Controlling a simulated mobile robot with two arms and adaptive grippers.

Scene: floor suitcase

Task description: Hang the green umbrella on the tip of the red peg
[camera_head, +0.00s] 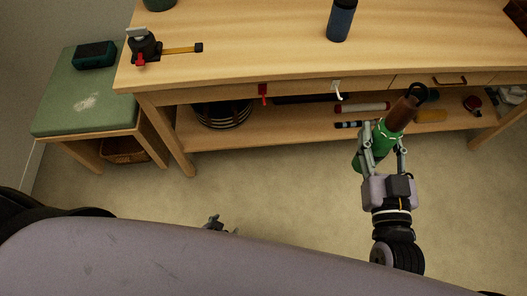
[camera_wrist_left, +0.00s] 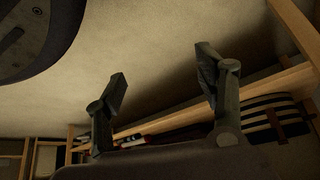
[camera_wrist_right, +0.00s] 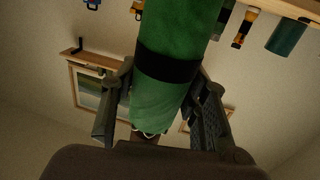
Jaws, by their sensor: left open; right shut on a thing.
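The green umbrella (camera_head: 383,136) has a brown handle with a dark loop at its upper end. My right gripper (camera_head: 382,150) is shut around the green body and holds it tilted, in front of the workbench and right of the pegs. In the right wrist view the green roll (camera_wrist_right: 180,35) with its black strap lies between the fingers. The red peg (camera_head: 263,91) hangs on the bench's front edge, left of the umbrella and apart from it. My left gripper (camera_head: 214,223) is low, mostly hidden behind my body; the left wrist view shows its fingers (camera_wrist_left: 160,78) apart and empty.
A white hook (camera_head: 337,88) is on the same bench edge (camera_head: 220,90), between the red peg and the umbrella. The lower shelf (camera_head: 275,135) holds rolls and a striped basket (camera_head: 223,113). A green-topped stool (camera_head: 65,110) stands left. The floor in front is clear.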

